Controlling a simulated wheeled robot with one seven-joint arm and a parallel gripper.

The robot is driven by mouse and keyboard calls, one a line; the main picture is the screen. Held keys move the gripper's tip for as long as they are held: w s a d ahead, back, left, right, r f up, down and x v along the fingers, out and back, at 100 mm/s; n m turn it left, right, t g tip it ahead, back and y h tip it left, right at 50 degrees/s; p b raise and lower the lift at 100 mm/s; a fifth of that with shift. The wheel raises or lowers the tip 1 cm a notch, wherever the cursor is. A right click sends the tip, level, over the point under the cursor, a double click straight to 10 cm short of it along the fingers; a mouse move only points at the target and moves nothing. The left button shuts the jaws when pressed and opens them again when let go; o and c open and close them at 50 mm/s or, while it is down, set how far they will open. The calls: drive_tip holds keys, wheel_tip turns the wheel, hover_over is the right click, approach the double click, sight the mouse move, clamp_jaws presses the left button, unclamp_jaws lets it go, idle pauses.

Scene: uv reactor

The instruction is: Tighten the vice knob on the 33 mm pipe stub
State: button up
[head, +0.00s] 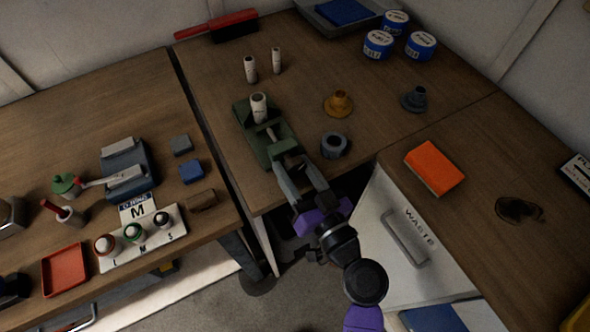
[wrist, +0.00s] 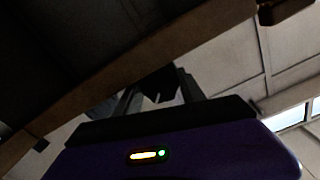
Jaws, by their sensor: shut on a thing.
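The green vice (head: 246,122) stands near the front edge of the back table in the head view. A white pipe stub (head: 258,105) stands upright between its jaws. The vice's screw points toward me. My gripper (head: 290,168) reaches in from the front at the screw end and is shut on the vice knob, which its fingers mostly hide. In the wrist view a dark shape, apparently the knob (wrist: 158,84), sits between the fingers. I cannot tell how tightly the jaws press the stub.
Two white pipe stubs (head: 250,69) stand behind the vice. A grey-blue ring (head: 334,145), an orange flanged part (head: 339,103) and a grey flanged part (head: 414,99) are to its right. The left table (head: 60,130) is crowded. The waste drawer (head: 405,240) is close right of my arm.

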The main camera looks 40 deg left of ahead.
drive_tip(key=shift+m, duration=0.6)
drive_tip(key=o, duration=1.4)
drive_tip(key=shift+d+f+b, duration=0.1)
drive_tip(key=shift+f+b, duration=0.05)
drive_tip(key=shift+b, duration=0.15)
